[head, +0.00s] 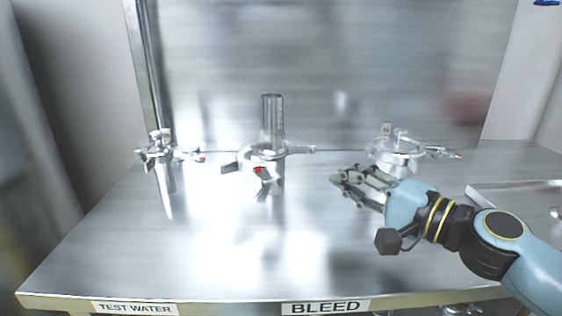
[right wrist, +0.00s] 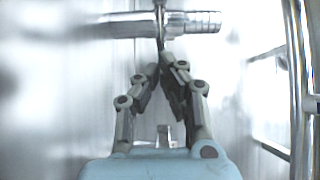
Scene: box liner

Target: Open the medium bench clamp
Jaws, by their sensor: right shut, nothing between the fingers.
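Three metal clamp fittings stand on the steel bench. The middle clamp (head: 262,160) has an upright clear tube, side arms and a lever with a red mark. The left clamp (head: 160,153) and the right clamp (head: 398,155) each have a knob on top. I cannot tell by size which one is the medium clamp. My right gripper (head: 342,180) is between the middle and right clamps, its fingers pointing left. In the right wrist view, the right gripper (right wrist: 166,62) is shut and empty, its tips close to a ribbed metal fitting (right wrist: 190,22); contact is unclear. My left gripper is out of view.
The steel bench (head: 200,250) is clear in front of the clamps. A shiny back panel (head: 330,60) rises behind them. A sink or tray edge (head: 510,186) is at the right. Labels TEST WATER (head: 135,308) and BLEED (head: 325,307) mark the front edge.

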